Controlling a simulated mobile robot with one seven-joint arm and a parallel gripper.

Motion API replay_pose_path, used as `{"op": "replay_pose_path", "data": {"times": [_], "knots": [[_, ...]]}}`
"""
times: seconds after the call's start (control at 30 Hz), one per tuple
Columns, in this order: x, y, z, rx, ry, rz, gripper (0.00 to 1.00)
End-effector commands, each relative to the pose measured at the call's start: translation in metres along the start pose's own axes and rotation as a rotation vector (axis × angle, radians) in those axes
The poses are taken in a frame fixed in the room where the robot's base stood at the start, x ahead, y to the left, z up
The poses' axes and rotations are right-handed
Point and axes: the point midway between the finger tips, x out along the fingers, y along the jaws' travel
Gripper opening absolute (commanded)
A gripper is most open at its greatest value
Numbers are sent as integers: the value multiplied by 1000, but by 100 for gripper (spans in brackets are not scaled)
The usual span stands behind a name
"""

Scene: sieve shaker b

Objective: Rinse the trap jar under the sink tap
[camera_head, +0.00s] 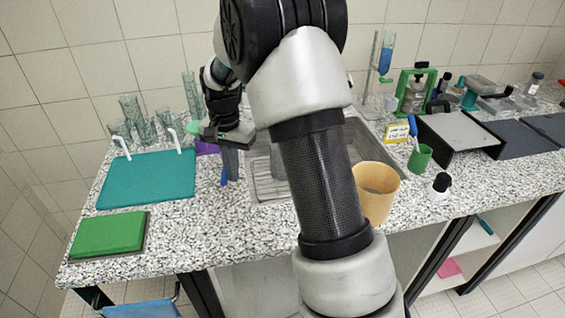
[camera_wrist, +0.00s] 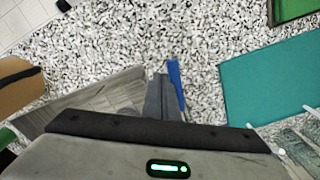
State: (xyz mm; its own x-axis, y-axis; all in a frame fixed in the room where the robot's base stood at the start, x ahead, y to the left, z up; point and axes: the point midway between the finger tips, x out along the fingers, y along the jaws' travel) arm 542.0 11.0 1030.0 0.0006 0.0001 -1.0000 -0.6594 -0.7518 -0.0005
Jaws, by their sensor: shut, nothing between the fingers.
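My gripper (camera_head: 230,172) is shut and empty, pointing down over the speckled counter, left of the steel sink. Its grey fingers also show in the wrist view (camera_wrist: 158,102), beside a slim blue thing (camera_wrist: 175,85); contact cannot be told. The sink (camera_head: 268,188) is partly hidden behind my arm; its ribbed edge also shows in the wrist view (camera_wrist: 85,98). I cannot pick out the sink tap; my arm covers much of that area. No jar can be named as the trap jar with certainty. Several clear glass vessels (camera_head: 140,122) stand at the back left.
A teal mat (camera_head: 145,180) and a green tray (camera_head: 108,233) lie on the left. A tan bin (camera_head: 376,190), a green cup (camera_head: 420,157) and a black-capped bottle (camera_head: 440,186) stand right of my arm.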

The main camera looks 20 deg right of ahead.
Motion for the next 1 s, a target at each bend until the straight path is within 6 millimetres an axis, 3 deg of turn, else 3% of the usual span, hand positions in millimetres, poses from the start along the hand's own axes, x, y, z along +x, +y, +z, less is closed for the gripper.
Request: {"op": "replay_pose_path", "data": {"times": [0.87, 1.0], "knots": [[0, -20, 5, 0, 0, 0, 0], [-8, -19, 5, 0, 1, 0, 0]]}}
